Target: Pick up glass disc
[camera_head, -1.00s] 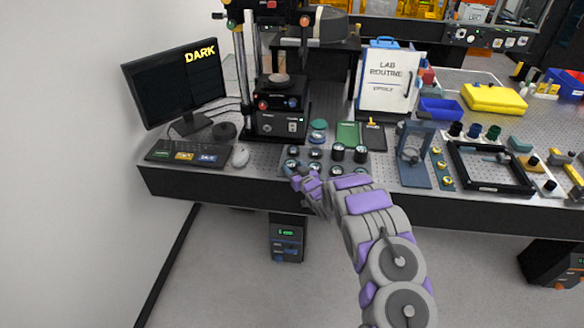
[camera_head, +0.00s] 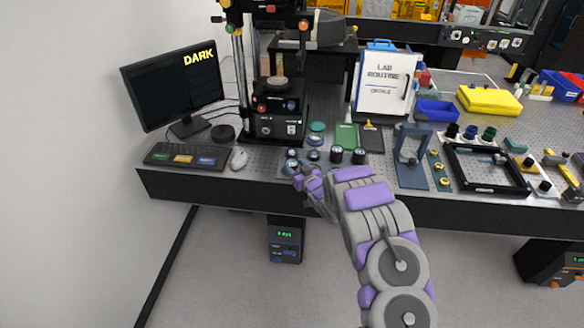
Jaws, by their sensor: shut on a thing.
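My gripper (camera_head: 299,174) is at the front left part of a dark tray (camera_head: 282,172) of small round pieces, near the bench's front edge. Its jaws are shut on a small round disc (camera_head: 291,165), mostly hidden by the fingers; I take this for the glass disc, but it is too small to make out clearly. Other dark round pieces with pale tops, such as one at the right (camera_head: 359,155), stand in the tray. My forearm hides the tray's front right part.
Two teal discs (camera_head: 317,127) lie behind the tray, beside a green pad (camera_head: 346,136). The tall interferometer stand (camera_head: 276,126) rises behind.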

